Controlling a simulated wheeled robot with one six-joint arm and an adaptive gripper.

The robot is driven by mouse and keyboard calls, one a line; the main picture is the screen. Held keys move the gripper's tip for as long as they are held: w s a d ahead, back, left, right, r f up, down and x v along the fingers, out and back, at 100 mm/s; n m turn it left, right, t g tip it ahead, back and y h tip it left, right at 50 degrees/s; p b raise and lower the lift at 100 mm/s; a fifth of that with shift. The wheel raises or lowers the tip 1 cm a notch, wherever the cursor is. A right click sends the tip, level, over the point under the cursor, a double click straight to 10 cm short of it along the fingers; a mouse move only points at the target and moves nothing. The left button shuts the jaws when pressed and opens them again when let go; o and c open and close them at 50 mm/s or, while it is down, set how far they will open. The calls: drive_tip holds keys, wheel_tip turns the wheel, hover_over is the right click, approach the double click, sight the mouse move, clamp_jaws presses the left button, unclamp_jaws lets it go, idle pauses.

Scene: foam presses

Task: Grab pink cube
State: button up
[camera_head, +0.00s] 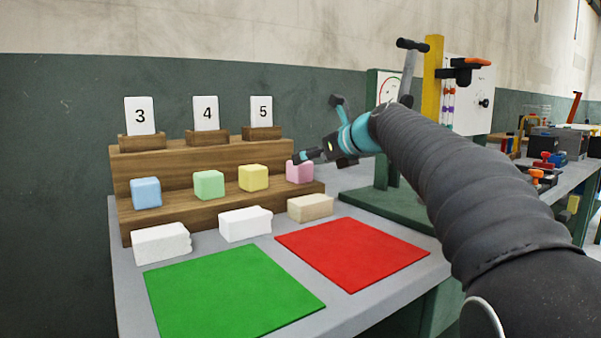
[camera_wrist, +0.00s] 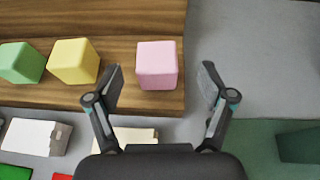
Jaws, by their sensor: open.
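The pink cube (camera_head: 299,172) sits at the right end of the lower step of a wooden stand. In the wrist view the pink cube (camera_wrist: 157,64) lies ahead of and between the two fingers, nearer the left one. My gripper (camera_wrist: 162,82) is open and empty there.
A yellow cube (camera_head: 253,177), green cube (camera_head: 209,184) and blue cube (camera_head: 146,192) share the step (camera_head: 175,217). White and beige blocks stand in front, before a green mat (camera_head: 233,293) and red mat (camera_head: 352,252). A dark green press base (camera_head: 385,209) is to the right.

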drive_tip(key=x, duration=0.5)
drive_tip(key=shift+s+a+f, duration=0.1)
drive_tip(key=shift+a+f, duration=0.05)
drive_tip(key=c, duration=1)
